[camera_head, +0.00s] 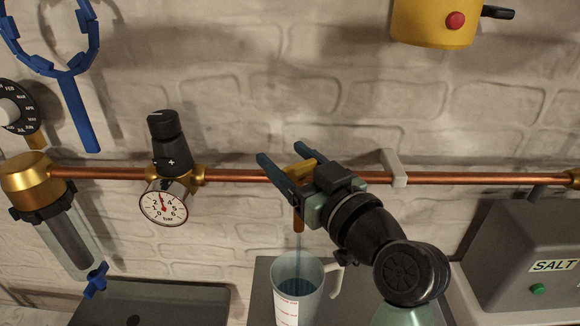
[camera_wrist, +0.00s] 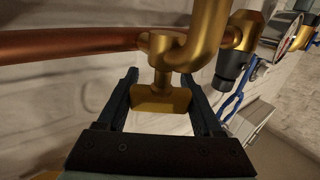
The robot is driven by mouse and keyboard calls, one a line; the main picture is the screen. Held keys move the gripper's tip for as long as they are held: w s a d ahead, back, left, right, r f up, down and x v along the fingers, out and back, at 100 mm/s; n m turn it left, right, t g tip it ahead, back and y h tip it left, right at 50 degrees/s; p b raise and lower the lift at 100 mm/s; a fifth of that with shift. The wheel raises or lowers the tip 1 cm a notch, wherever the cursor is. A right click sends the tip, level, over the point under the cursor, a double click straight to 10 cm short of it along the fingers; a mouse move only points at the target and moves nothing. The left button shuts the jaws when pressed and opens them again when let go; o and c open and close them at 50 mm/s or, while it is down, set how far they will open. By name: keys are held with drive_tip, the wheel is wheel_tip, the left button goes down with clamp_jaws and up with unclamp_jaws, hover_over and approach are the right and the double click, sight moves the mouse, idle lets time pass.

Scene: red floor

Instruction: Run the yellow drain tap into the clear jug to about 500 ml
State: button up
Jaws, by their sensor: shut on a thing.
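The yellow drain tap (camera_head: 304,166) sits on the copper pipe, its spout pointing down. My gripper (camera_head: 279,168) is shut on the tap's flat yellow handle; in the wrist view this handle (camera_wrist: 161,101) lies between the two fingers of my gripper (camera_wrist: 160,82). A thin bluish stream (camera_head: 299,243) runs from the spout into the clear jug. The clear jug (camera_head: 303,274) stands upright below, with its handle to the right and a white label with red print on its front. Bluish liquid shows inside; its level cannot be read. The jug's base is out of the picture.
The copper pipe (camera_head: 237,176) runs along the white brick wall. A pressure gauge (camera_head: 163,207) and a clear filter housing (camera_head: 72,232) hang at left. A grey salt box (camera_head: 515,262) stands at right. A dark tray (camera_head: 150,304) lies at lower left.

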idle(0.4)
drive_tip(key=o, duration=1.4)
drive_tip(key=shift+c, duration=0.2)
drive_tip(key=v, duration=1.3)
